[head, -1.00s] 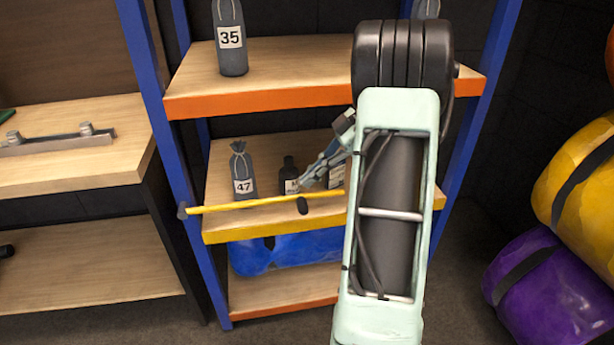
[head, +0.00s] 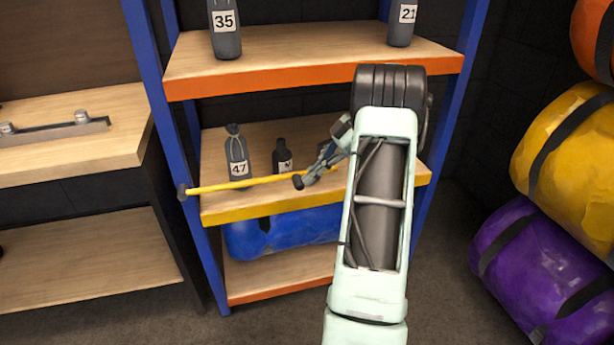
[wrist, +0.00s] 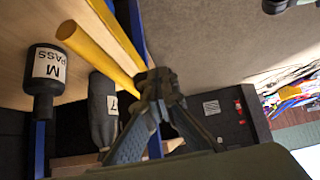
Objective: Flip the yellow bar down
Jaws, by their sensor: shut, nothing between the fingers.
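The yellow bar (head: 235,186) lies nearly level across the front of the middle shelf in the head view. Its left end meets a dark pivot (head: 182,191) on the left blue post. Its right part is hidden behind my gripper and arm. My gripper (head: 302,181) is at the bar, right of its middle, with its tips close to it. In the wrist view, my gripper (wrist: 160,84) is shut and empty. The bar (wrist: 98,57) runs from upper left towards the fingertips there; I cannot tell whether they touch.
The shelf's yellow front edge (head: 255,213) is just below the bar. Bottle 47 (head: 236,150) and a small dark bottle (head: 283,160) stand behind it. A blue bag (head: 290,234) lies below. Yellow (head: 560,135) and purple (head: 535,265) bags are stacked at right.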

